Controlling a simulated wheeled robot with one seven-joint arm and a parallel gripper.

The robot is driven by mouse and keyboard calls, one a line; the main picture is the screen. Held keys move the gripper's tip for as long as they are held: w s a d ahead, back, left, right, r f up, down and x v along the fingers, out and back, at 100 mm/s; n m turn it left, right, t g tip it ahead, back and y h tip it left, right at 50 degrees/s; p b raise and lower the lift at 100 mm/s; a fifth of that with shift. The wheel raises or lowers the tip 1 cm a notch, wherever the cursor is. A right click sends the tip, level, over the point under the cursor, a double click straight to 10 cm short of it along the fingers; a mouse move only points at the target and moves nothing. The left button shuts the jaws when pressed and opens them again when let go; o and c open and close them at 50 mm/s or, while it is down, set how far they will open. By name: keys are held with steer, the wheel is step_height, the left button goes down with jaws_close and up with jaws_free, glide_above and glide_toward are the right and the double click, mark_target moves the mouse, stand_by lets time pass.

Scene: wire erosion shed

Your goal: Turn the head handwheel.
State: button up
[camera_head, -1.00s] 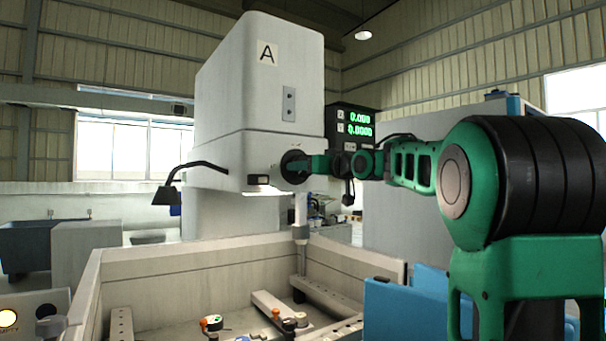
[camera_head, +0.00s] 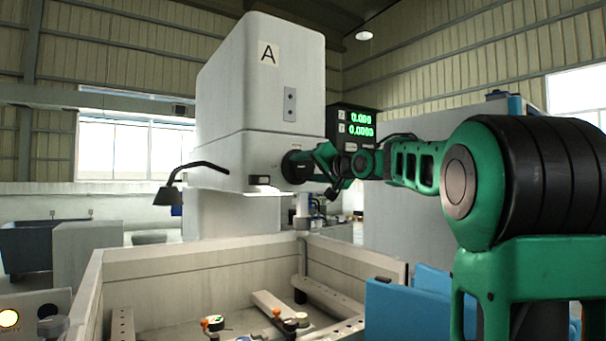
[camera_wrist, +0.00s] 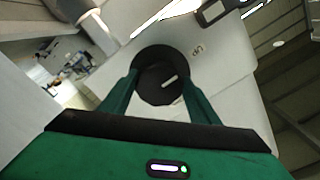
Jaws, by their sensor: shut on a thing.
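The head handwheel (camera_head: 297,166) is a small black round wheel on the side of the white machine head (camera_head: 222,160). In the wrist view the handwheel (camera_wrist: 160,84) is a dark disc with a pale mark on its face. My gripper (camera_head: 313,163) reaches it from the right. In the wrist view my gripper (camera_wrist: 160,92) has its two green fingers on either side of the wheel, shut on its rim. The wrist view is tilted against the machine. The far side of the wheel is hidden.
A readout (camera_head: 358,123) with green digits stands behind my wrist. A black lamp (camera_head: 168,195) hangs from the head's left. Below is an open work tank (camera_head: 190,262) with clamps and bars inside. Blue panels (camera_head: 392,308) stand at the lower right.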

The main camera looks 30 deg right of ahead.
steer(key=shift+f, duration=0.15)
stand_by(0.3)
steer(key=o, duration=1.1)
steer(key=shift+c, duration=0.2)
steer(key=shift+s, duration=0.15)
steer(key=s, duration=1)
steer(key=shift+s+d, duration=0.2)
